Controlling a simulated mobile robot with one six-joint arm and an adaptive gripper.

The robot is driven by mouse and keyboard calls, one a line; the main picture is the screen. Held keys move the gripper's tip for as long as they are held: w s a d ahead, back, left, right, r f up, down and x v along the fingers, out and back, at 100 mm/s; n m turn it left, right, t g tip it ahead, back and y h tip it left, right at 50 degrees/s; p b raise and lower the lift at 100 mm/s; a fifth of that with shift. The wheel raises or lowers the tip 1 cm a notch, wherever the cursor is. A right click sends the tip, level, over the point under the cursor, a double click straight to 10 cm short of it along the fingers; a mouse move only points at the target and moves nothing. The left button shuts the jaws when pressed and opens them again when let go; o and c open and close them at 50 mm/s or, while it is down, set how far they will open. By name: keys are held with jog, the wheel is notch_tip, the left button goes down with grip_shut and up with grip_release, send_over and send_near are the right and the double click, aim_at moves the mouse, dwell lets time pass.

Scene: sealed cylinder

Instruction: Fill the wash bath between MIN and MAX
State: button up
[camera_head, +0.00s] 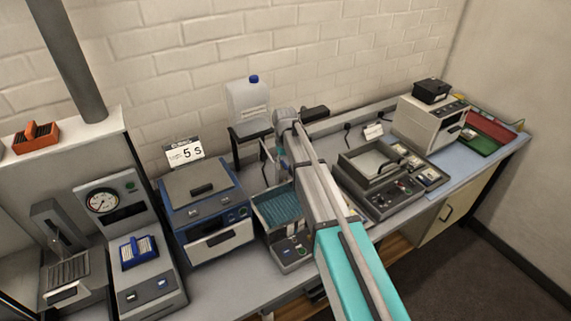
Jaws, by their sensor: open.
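The bath (266,225) is a grey open-topped unit with a teal ribbed interior and buttons on its front, at the middle of the bench. Its MIN and MAX marks and any water level are too small to make out. My arm reaches in from the lower right, over the bath's right side. My gripper (283,158) is at the arm's far end, above the back of the bath and right of the bottle. It is open; its fingers are partly hidden.
A blue-grey unit (205,208) with a "5 s" sign (184,152) stands left of the bath. Further left is a gauge unit (122,203) holding a blue rack (139,252).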

grip_shut()
jog(key=shift+d, duration=0.1)
jog(key=shift+w+d+n, duration=0.1)
jog(key=shift+d+n, duration=0.05)
jog(key=shift+n, duration=0.55)
grip_release()
jog(key=shift+m, duration=0.3)
